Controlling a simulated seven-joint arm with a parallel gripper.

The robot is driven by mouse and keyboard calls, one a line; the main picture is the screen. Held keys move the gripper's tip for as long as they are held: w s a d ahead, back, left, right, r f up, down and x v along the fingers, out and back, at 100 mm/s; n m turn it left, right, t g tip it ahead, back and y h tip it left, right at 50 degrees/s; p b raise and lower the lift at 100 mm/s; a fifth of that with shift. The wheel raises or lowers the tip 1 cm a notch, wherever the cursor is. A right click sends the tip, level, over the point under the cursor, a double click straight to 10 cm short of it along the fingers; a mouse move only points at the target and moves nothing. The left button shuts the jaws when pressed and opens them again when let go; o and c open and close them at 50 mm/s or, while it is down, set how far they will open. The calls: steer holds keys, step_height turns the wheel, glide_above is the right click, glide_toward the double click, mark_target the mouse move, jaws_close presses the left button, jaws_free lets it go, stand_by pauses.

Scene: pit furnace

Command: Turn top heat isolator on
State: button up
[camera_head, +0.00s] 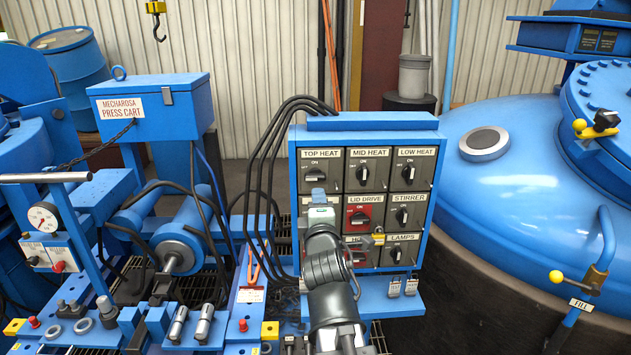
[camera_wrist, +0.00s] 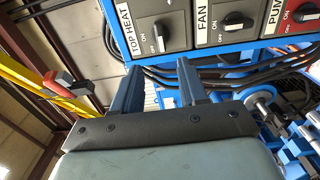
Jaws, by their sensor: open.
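The TOP HEAT isolator (camera_head: 315,175) is the top left switch of the blue switch panel, a black knob on a dark grey plate. It also shows at the top of the wrist view (camera_wrist: 160,37), where the picture is turned sideways. I cannot clearly tell the knob's setting. My gripper (camera_head: 318,194) is in front of the panel's left column, just below the TOP HEAT knob. In the wrist view my gripper (camera_wrist: 157,76) has its two blue-grey fingers apart with nothing between them. The knob lies beyond the fingertips, apart from them. My arm hides much of the switches below.
MID HEAT (camera_head: 362,173) and LOW HEAT (camera_head: 408,172) sit to the right in the same row. The red LID DRIVE switch (camera_head: 360,216) and STIRRER switch (camera_head: 408,202) are below. Black cables (camera_head: 262,150) loop along the panel's left side. The FAN switch (camera_wrist: 215,20) neighbours TOP HEAT.

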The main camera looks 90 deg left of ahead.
mark_target(315, 179)
steer(key=a, duration=1.2)
steer(key=shift+a, duration=0.35)
jaws_close()
